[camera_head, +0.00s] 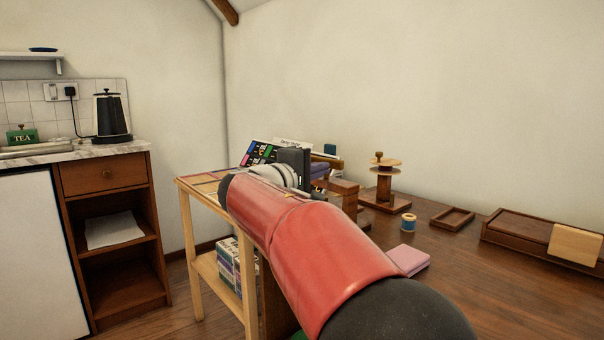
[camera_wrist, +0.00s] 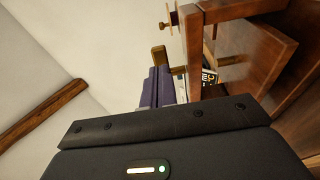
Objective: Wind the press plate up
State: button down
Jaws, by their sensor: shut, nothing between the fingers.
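A brown wooden frame (camera_head: 345,188), which looks like the press, stands on the desk behind my forearm, partly hidden by it. In the wrist view its beam (camera_wrist: 195,45) and broad board (camera_wrist: 270,52) show close by, sideways. My gripper (camera_wrist: 170,118) is dark and shut, with nothing held, near the frame.
A wooden stand with round discs (camera_head: 384,178), a thread spool (camera_head: 408,223), a small tray (camera_head: 453,218), a pink pad (camera_head: 408,259) and a long box (camera_head: 530,236) are on the desk. A light wooden side table (camera_head: 190,215) stands left.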

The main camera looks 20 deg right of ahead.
jog(key=shift+x, duration=1.3)
jog(key=shift+s+d+f+n+t+y+b, duration=0.15)
jog(key=shift+d+n+t+y+b, duration=0.25)
jog(key=shift+b, duration=0.35)
